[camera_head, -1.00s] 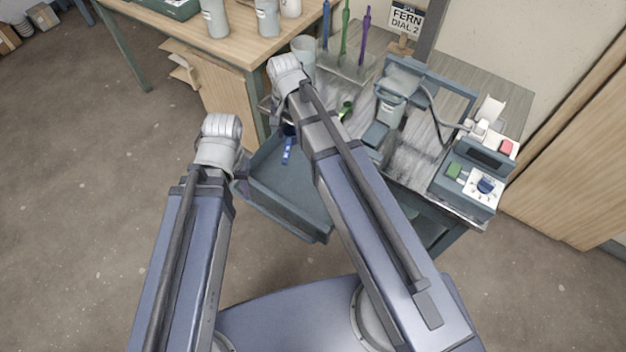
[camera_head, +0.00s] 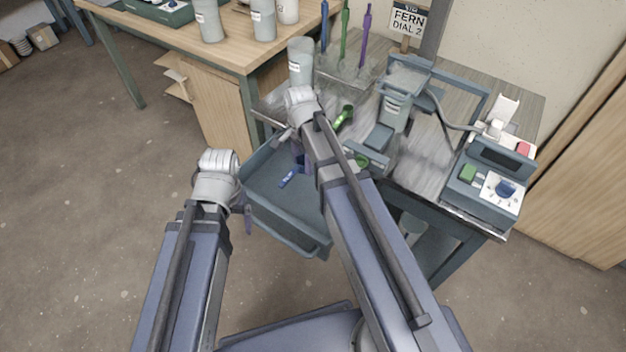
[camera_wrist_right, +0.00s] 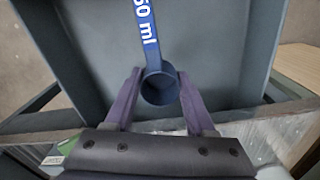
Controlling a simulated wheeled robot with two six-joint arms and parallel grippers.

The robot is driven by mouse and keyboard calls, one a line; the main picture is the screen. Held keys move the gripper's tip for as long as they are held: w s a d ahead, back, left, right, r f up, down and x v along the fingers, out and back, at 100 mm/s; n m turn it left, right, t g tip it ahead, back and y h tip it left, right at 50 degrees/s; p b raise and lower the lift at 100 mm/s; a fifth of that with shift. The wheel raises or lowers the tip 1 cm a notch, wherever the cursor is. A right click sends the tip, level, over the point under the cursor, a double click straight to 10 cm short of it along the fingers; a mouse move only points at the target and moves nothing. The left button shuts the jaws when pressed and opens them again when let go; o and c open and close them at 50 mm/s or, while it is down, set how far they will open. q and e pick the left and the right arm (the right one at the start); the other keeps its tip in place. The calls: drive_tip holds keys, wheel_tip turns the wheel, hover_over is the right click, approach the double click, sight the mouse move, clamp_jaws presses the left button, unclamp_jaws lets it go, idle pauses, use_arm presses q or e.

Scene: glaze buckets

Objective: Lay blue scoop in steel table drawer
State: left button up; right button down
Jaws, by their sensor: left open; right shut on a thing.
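The blue scoop (camera_head: 288,178) shows its labelled handle over the open steel table drawer (camera_head: 285,234) in the head view. In the right wrist view the scoop's round cup (camera_wrist_right: 159,86) sits between the two purple fingers of my right gripper (camera_wrist_right: 157,98), which is shut on it. The handle points away over the drawer floor (camera_wrist_right: 220,45); I cannot tell whether the scoop touches the floor. In the head view my right arm partly hides the cup and fingers. My left gripper (camera_head: 247,215) is open beside the drawer's left side, mostly hidden by its own wrist.
A green scoop (camera_head: 345,117) lies on the steel table top (camera_head: 425,150). A grey device (camera_head: 392,110) and a control box with a dial (camera_head: 490,185) stand there. A grey bucket (camera_head: 300,62) is behind my right wrist. A wooden bench (camera_head: 235,45) stands at the back left.

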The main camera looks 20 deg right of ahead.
sight(304, 189)
drive_tip(key=shift+f+b, duration=4.9)
drive_tip(key=shift+f, duration=0.05)
drive_tip(key=shift+f, duration=0.2)
drive_tip(key=shift+c, duration=1.2)
unclamp_jaws()
drive_tip(key=shift+r, duration=0.2)
wheel_tip(304, 189, up, 12)
drive_tip(key=p, duration=1.2)
